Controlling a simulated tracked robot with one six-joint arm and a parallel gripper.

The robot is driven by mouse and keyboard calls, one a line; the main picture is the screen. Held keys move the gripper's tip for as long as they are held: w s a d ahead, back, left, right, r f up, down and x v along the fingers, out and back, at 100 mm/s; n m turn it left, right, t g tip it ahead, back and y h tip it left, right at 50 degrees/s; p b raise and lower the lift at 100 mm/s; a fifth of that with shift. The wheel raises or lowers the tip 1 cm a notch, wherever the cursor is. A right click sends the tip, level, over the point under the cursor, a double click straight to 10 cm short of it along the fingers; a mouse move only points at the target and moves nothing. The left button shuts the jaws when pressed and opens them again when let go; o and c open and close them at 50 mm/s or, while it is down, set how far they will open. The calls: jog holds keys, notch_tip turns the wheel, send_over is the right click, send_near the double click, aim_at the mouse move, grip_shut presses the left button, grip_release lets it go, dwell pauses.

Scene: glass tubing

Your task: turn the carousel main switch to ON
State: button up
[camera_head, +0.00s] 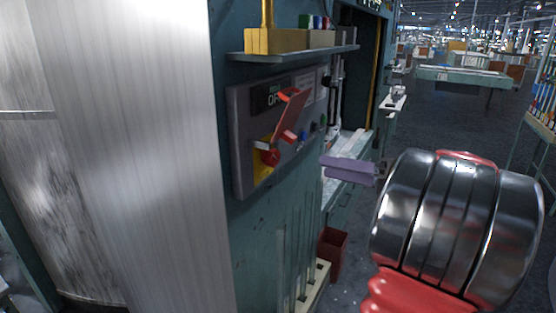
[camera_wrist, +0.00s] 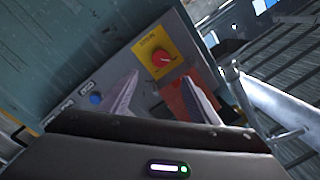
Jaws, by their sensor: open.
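The carousel main switch is a red rotary knob (camera_head: 270,157) on a yellow plate (camera_head: 262,174), on a grey control panel (camera_head: 241,150) fixed to the teal cabinet. In the wrist view, the red knob (camera_wrist: 162,58) and yellow plate (camera_wrist: 147,47) lie beyond the fingertips; the plate's lettering is too small to read. My gripper (camera_head: 323,166) has pale purple fingers and is right of the panel, apart from the knob. In the wrist view, my gripper (camera_wrist: 165,85) is open and empty, with its fingers spread.
A red flap (camera_head: 291,115) sticks out above the knob; it also shows near the right finger (camera_wrist: 184,98). A blue button (camera_wrist: 96,98) sits on the panel. A shelf (camera_head: 295,53) overhangs it. Glass tubes (camera_head: 300,250) stand below. A shiny metal surface (camera_head: 130,150) fills the left.

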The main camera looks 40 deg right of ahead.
aim_at(276, 158)
jog(key=x, duration=1.4)
jog(key=shift+s, duration=0.1)
jog(key=shift+c, duration=0.2)
jog(key=c, duration=1)
